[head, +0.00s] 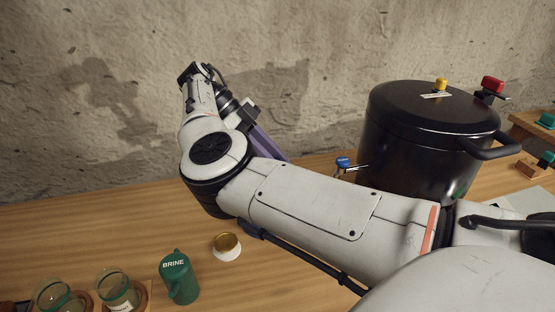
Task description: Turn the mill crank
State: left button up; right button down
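No mill can be made out for certain. A blue knob on a thin metal arm (343,162) shows just behind my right arm, beside the black pot; I cannot tell if it is the crank. My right arm comes in from the right, crosses the middle of the view and bends upward at the elbow. Dark parts near its far end, likely my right gripper (247,113), sit above a purple piece (268,146) partly hidden by the arm. The fingertips cannot be made out. My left gripper is not in view.
A large black lidded pot (425,150) stands at the right, with a yellow knob and a red knob. A green BRINE container (178,278), a white jar with a gold top (227,247) and glass jars (117,288) stand at the front left. The left back of the table is clear.

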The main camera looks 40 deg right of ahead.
dwell(0.6)
jog(key=c, duration=1.6)
grip_release()
notch_tip(320, 180, up, 10)
jog(key=shift+r, duration=0.1)
